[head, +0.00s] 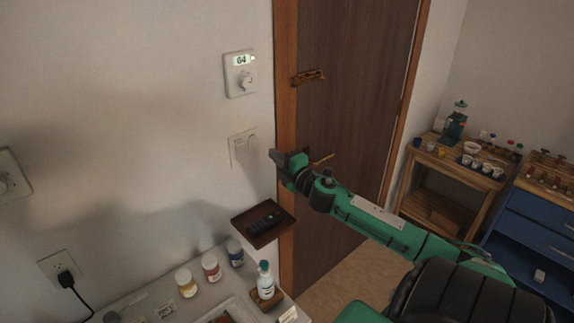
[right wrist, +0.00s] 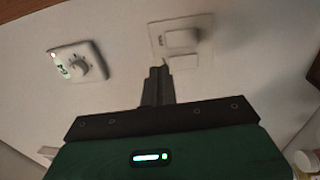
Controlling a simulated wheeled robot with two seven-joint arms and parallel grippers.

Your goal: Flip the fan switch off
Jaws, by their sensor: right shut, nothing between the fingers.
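A white switch plate (head: 244,147) is on the wall left of the door frame. In the right wrist view the plate (right wrist: 204,24) carries a large raised rocker (right wrist: 183,38) and a flatter one (right wrist: 183,61) beside it. Small marks on the plate are too blurred to read, so I cannot tell which rocker is the fan's. My right gripper (head: 276,158) is shut and empty, just right of the plate in the head view. In the right wrist view its fingertips (right wrist: 159,72) overlap the plate's lower left edge; I cannot tell whether they touch. My left gripper is out of view.
A dial controller (head: 240,75) with a lit display is above the plate. A small wall shelf (head: 276,232) holding a dark remote is below. Jars and a bottle (head: 265,281) stand on a white table. The wooden door (head: 350,90) has a handle behind my gripper.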

